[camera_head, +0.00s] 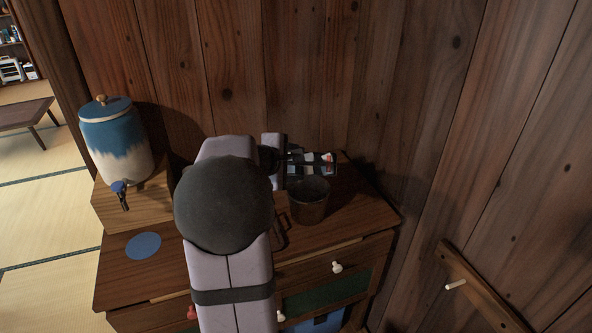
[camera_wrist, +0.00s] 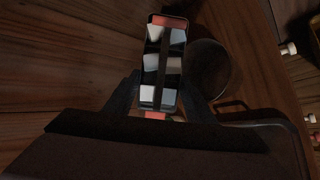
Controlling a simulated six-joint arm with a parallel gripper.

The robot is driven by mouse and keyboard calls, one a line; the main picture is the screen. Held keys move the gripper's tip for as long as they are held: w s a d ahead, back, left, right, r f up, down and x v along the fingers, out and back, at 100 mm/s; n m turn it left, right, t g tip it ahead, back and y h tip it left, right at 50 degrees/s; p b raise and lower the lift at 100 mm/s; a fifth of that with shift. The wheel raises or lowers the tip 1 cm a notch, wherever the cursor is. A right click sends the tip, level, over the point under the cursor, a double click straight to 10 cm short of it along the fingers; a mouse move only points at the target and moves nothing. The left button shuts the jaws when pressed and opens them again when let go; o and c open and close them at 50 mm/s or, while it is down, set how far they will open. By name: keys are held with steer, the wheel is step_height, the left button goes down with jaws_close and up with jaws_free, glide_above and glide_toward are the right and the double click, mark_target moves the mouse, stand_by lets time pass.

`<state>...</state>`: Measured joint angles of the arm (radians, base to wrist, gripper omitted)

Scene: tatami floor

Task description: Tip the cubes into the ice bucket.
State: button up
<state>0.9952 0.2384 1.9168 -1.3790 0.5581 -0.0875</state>
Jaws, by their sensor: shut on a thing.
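A dark ice tray with red ends (camera_wrist: 158,116) is in my gripper (camera_wrist: 160,98). Several pale cubes (camera_wrist: 152,62) sit in its compartments, in two rows. In the head view the tray (camera_head: 328,158) is held just behind the bucket's rim; I cannot tell its exact height or tilt. My gripper (camera_head: 292,158) shows there too, partly hidden by my arm. The ice bucket (camera_head: 309,207), a dark open pail, stands upright on the cabinet. It also shows in the wrist view (camera_wrist: 209,78), right beside the tray; its inside is dark.
The wooden cabinet (camera_head: 375,215) stands against plank walls. A blue and white dispenser (camera_head: 115,140) sits on a wooden box (camera_head: 130,205) at left. A blue disc (camera_head: 143,246) lies in front of it. A peg rail (camera_head: 480,285) is on the right wall.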

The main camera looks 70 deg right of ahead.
steer(key=shift+s+a+f+m+t+h+b, duration=0.2)
steer(key=shift+h+b, duration=0.55)
steer(key=shift+b, duration=3.3)
steer(key=shift+a+f+m+t+h+b, duration=0.1)
steer(key=shift+a+f+m+h+b, duration=0.45)
steer(key=shift+b, duration=3.45)
steer(key=shift+s+r+h+b, duration=0.1)
steer(key=shift+r+h+b, duration=0.45)
steer(key=shift+b, duration=1.4)
